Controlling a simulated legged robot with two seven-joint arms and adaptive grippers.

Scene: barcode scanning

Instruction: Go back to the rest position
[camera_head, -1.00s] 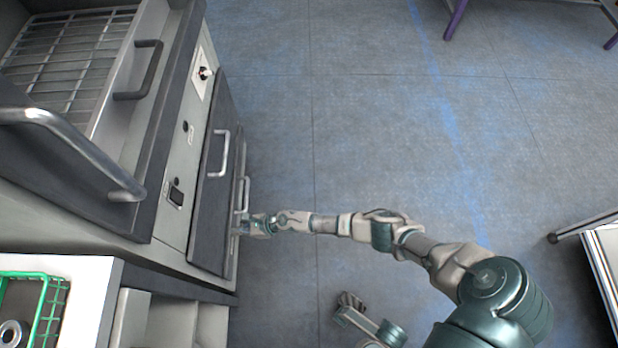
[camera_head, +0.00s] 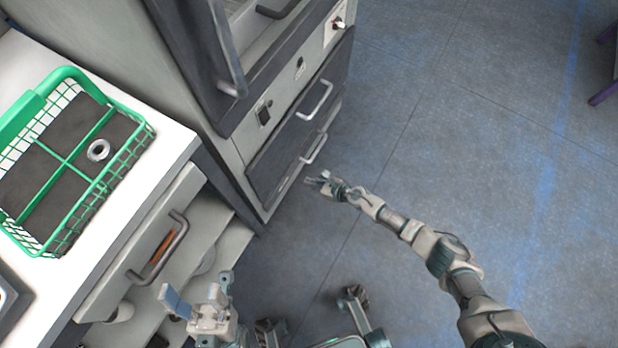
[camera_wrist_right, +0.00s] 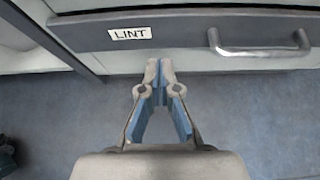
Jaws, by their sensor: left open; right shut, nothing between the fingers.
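My right gripper (camera_head: 322,182) is at the end of the outstretched right arm in the head view, close to the lower drawer of the grey machine. It is shut and empty; in the right wrist view its fingertips (camera_wrist_right: 160,75) meet below the dark drawer front labelled LINT (camera_wrist_right: 131,34). The drawer handle (camera_wrist_right: 260,45) is to the right of the fingers, apart from them. My left gripper (camera_head: 198,296) is open and empty at the bottom of the head view, in front of the counter's drawers.
A green wire basket (camera_head: 68,160) holding a metal ring (camera_head: 99,150) stands on the white counter (camera_head: 172,141). The counter's drawer (camera_head: 150,262) has a dark handle. The grey machine (camera_head: 238,148) rises beyond it.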

